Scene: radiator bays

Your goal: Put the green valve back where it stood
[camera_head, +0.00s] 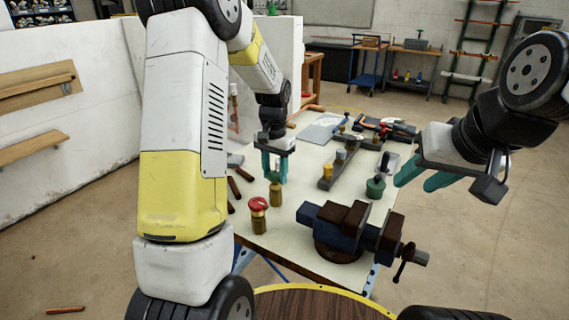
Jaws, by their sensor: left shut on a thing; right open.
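The green valve (276,195) has a green top and a brass body. It is upright below the fingertips of my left gripper (274,170), which is shut on its top. The valve is over the left part of the pale worktable, behind a red-topped brass valve (258,218). I cannot tell whether its base touches the table. My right gripper (422,180) is open and empty, off the table's right side.
A dark bench vise (345,230) fills the table's front right. A grey block with brass pieces (327,174) stands mid-table, and a dark green container (376,187) is to its right. Dark-handled tools (233,188) lie at the left edge. A white wall (60,120) is left.

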